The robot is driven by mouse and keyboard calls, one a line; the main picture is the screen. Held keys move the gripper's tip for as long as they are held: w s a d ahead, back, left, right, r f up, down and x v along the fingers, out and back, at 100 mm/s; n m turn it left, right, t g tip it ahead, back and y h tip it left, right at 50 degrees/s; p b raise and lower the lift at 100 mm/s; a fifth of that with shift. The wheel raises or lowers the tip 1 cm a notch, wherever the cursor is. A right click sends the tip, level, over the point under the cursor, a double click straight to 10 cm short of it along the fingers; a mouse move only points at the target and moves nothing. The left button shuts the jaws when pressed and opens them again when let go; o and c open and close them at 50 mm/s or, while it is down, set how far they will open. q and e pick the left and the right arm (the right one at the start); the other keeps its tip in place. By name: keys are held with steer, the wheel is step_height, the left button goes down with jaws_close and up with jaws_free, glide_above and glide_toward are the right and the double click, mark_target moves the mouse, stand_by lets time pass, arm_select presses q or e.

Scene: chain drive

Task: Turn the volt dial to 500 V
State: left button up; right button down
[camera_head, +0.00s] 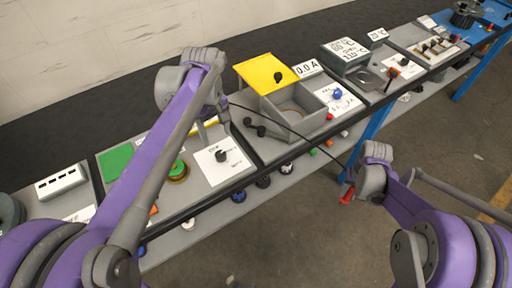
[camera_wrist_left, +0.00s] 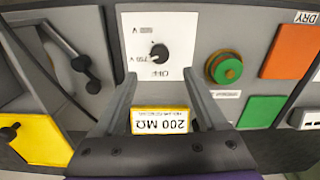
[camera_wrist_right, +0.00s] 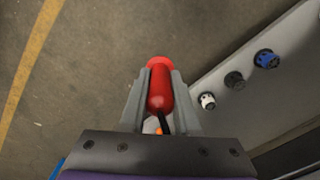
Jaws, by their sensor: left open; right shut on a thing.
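The volt dial is a black round knob (camera_wrist_left: 159,53) on a white printed plate (camera_wrist_left: 142,71). In the left wrist view the plate reads V, 750 and OFF, upside down; the pointer's exact setting is hard to read. In the head view the dial (camera_head: 221,155) sits on the grey bench panel, just below my left gripper (camera_head: 207,132). My left gripper (camera_wrist_left: 160,112) is open and empty, its fingers on either side short of the knob. My right gripper (camera_wrist_right: 160,92) is shut on a red-handled probe (camera_wrist_right: 160,88), held away from the bench over the floor.
A green-and-red button (camera_wrist_left: 224,67) is beside the dial plate. A grey box (camera_head: 292,111) with a raised yellow lid (camera_head: 262,70) stands right of the dial, with a black cable nearby.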

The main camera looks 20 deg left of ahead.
mark_target(220, 154)
arm_select(q)
step_height(220, 154, down, 9)
steer(key=shift+r+b, duration=0.1)
steer(key=shift+b, duration=0.2)
jaws_close()
stand_by(0.3)
